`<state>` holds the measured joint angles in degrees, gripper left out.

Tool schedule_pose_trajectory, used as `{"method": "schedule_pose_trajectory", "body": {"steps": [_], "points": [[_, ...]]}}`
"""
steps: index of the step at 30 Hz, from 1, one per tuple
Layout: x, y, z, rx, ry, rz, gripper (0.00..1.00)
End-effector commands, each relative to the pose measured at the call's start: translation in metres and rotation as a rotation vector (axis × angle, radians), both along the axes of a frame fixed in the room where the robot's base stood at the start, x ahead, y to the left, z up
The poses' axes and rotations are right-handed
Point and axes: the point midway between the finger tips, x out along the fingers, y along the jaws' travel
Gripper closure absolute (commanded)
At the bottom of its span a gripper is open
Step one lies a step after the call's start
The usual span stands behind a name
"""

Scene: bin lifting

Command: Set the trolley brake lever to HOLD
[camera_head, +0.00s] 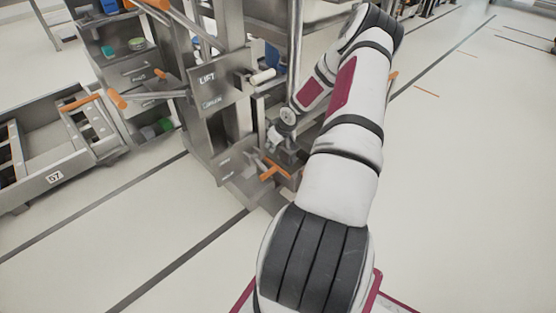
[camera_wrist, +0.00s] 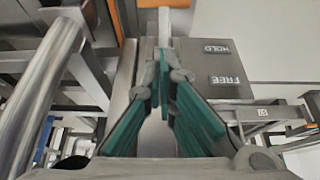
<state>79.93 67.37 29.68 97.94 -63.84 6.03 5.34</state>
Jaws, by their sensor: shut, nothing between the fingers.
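The brake lever's orange grip (camera_head: 272,172) shows low on the trolley in the head view, just beside my gripper (camera_head: 284,152). In the wrist view an orange end (camera_wrist: 165,3) shows at the top edge, with a pale bar (camera_wrist: 164,28) running down from it towards my fingertips. My gripper (camera_wrist: 162,80) is shut and empty, its teal-padded fingers together in front of the grey plate. The plate carries a HOLD label (camera_wrist: 216,47) and a FREE label (camera_wrist: 227,80), right of the fingers. Whether the fingers touch the lever, and which label it stands at, I cannot tell.
The steel trolley column (camera_head: 222,105) has a LIFT plate and a pale-gripped lever (camera_head: 262,77) above my gripper. A grey bin (camera_head: 55,145) with orange handles stands at the left. A metal tube (camera_wrist: 45,90) runs close by in the wrist view. Floor at the right is clear.

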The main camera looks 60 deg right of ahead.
Motion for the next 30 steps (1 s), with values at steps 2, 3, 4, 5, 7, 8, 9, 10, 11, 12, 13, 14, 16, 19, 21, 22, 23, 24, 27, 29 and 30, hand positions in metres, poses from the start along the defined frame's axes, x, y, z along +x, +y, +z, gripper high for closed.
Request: {"method": "schedule_pose_trajectory", "body": {"steps": [2, 3, 4, 5, 7, 8, 9, 10, 11, 12, 13, 14, 16, 19, 21, 22, 23, 24, 27, 29, 30], "points": [[0.003, 0.0, -0.007, 0.002, 0.001, 0.0, 1.0], [0.005, 0.0, -0.013, 0.002, 0.0, 0.0, 1.0], [0.007, 0.0, -0.017, 0.002, 0.001, 0.001, 1.0], [0.009, -0.001, -0.021, 0.002, 0.0, 0.001, 1.0], [0.015, -0.002, -0.033, 0.003, -0.002, 0.0, 1.0], [0.017, -0.003, -0.039, 0.002, -0.002, 0.001, 1.0], [0.02, -0.004, -0.046, 0.002, -0.001, 0.0, 1.0], [0.023, -0.004, -0.052, 0.003, 0.0, 0.0, 1.0], [0.025, -0.005, -0.057, 0.002, 0.0, 0.001, 1.0], [0.029, -0.006, -0.065, 0.003, -0.002, 0.0, 1.0], [0.031, -0.006, -0.07, 0.003, -0.002, 0.0, 1.0], [0.034, -0.007, -0.075, 0.002, -0.002, -0.001, 1.0], [0.039, -0.009, -0.087, 0.002, -0.002, -0.001, 1.0], [0.039, -0.01, -0.102, 0.0, 0.0, -0.001, 1.0], [0.035, -0.009, -0.111, 0.0, 0.0, 0.0, 1.0], [0.034, -0.008, -0.114, 0.0, 0.0, 0.0, 1.0], [0.033, -0.008, -0.117, 0.0, 0.0, 0.0, 1.0], [0.032, -0.008, -0.12, 0.0, 0.0, 0.001, 1.0], [0.03, -0.007, -0.125, 0.0, 0.0, 0.0, 1.0], [0.029, -0.007, -0.127, 0.0, 0.0, 0.0, 1.0], [0.029, -0.007, -0.127, 0.0, 0.0, 0.0, 1.0]]}}
